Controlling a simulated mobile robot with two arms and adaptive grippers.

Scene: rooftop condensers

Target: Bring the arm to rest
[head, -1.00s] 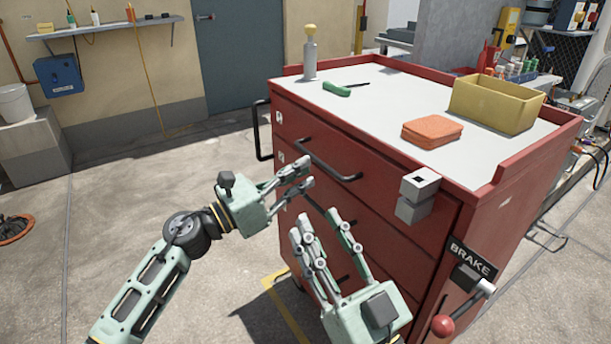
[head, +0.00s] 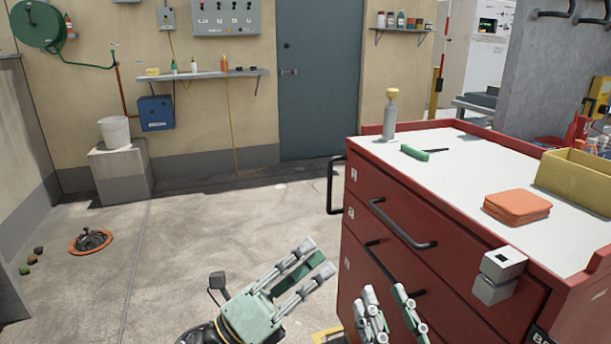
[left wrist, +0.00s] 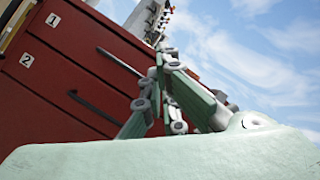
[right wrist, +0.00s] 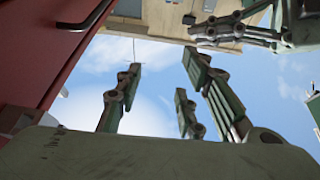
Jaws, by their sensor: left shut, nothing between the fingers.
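My left gripper (head: 312,268) is in the lower middle of the head view, left of the red tool cabinet and in front of it. Its pale green and grey fingers are shut with nothing between them. They also show together in the left wrist view (left wrist: 160,85). My right gripper (head: 385,305) is at the bottom edge of the head view, close to the cabinet's drawer front, with its wrist cut off. Its fingers stand apart and empty, as the right wrist view (right wrist: 158,85) shows against the sky.
The red cabinet (head: 455,235) stands at right with drawer handles jutting out. On its top are a bottle (head: 390,118), a green-handled tool (head: 415,152), orange cloths (head: 516,206) and a yellow bin (head: 580,178). Open concrete floor (head: 190,240) lies left.

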